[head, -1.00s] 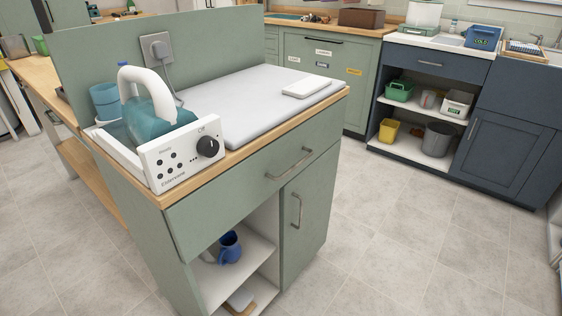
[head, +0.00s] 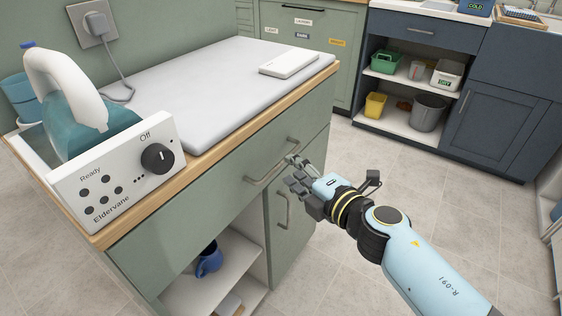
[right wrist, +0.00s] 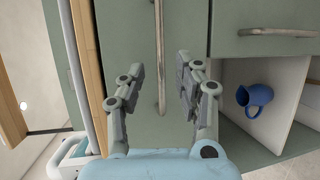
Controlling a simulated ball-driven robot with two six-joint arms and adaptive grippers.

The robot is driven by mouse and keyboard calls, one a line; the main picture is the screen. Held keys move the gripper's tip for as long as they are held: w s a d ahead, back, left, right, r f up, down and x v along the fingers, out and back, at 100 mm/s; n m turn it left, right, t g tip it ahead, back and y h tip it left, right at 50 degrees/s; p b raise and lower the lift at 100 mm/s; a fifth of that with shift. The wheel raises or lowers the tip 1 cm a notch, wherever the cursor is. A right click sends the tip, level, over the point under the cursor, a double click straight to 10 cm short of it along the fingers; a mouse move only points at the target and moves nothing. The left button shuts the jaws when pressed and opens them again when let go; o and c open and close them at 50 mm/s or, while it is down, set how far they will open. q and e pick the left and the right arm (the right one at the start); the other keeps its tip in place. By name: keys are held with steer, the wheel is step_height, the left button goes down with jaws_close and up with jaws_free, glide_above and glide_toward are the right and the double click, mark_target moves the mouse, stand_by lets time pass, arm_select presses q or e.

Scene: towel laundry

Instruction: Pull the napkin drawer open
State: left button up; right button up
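The green drawer (head: 200,213) under the white worktop looks shut, its front about level with the door beside it. No napkins show. Its metal bar handle (head: 258,170) is partly behind my right gripper (head: 294,172) in the head view. In the right wrist view the same handle (right wrist: 160,60) runs upright between the two fingers of my right gripper (right wrist: 160,66). The fingers are open, one on each side of the bar, with gaps showing. I cannot tell how deep the bar sits between them. My left gripper is not in view.
Below the drawer are a door with its own handle (head: 284,210) and an open shelf with a blue mug (head: 208,260). The tiled floor (head: 400,190) ahead of the cabinet is clear.

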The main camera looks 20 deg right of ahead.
mark_target(283, 160)
steer(key=b+x, duration=0.1)
steer(key=x, duration=0.4)
steer(key=shift+w, duration=0.2)
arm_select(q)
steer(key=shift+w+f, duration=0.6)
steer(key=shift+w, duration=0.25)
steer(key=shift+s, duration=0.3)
arm_select(e)
jaws_close()
